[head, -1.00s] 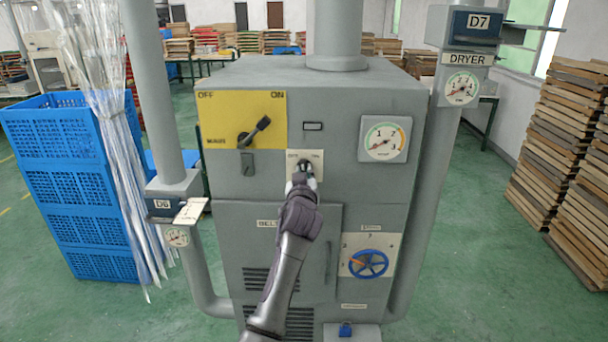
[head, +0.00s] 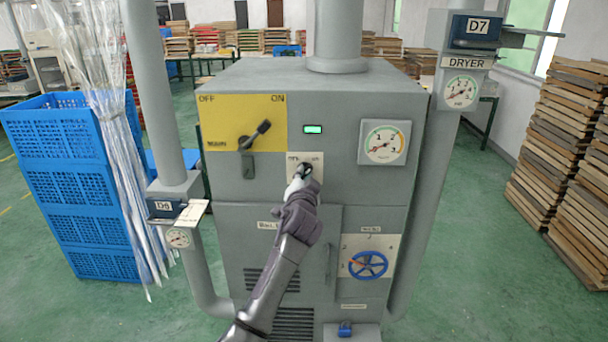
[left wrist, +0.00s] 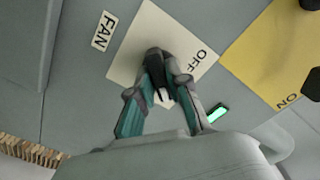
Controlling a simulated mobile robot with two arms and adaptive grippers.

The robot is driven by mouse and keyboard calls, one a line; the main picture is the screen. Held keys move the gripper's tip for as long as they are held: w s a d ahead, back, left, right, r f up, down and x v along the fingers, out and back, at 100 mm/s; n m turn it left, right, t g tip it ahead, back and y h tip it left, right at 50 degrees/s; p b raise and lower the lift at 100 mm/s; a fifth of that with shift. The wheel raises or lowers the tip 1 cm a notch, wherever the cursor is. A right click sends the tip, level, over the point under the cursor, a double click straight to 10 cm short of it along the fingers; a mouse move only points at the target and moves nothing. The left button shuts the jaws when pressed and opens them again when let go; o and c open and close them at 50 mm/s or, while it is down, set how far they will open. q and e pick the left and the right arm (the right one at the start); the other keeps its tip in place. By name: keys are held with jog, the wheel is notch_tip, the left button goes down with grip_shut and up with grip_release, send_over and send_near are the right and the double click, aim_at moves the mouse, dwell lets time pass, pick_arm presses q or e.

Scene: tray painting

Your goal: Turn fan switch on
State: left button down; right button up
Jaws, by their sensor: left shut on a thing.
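The fan switch is a dark knob (left wrist: 157,62) on a pale plate (left wrist: 192,48) marked OFF, with a FAN label (left wrist: 104,30) beside it in the left wrist view. In the head view the plate (head: 293,159) sits on the grey machine (head: 240,185), below a small lit green lamp (head: 313,129). My left gripper (head: 303,178) is at the plate and shut on the knob; its fingers (left wrist: 162,88) hide part of the knob. The knob's exact pointing is hard to read. My right gripper is not in view.
A yellow panel (head: 220,115) with a black main lever (head: 256,135) turned toward ON is at upper left. A gauge (head: 383,143) is to the right and a blue handwheel (head: 368,264) below. Blue crates (head: 75,190) stand left, stacked wooden trays (head: 570,140) right.

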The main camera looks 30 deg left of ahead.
pick_arm(q)
jog(key=shift+r+m, duration=0.3)
jog(key=shift+m, duration=0.4)
jog(key=c, duration=1.3)
grip_release()
jog(key=shift+o, duration=0.9)
jog(key=shift+w+f, duration=0.15)
jog(key=shift+f, duration=0.1)
jog(key=v, duration=1.2)
jog(key=shift+a, duration=0.15)
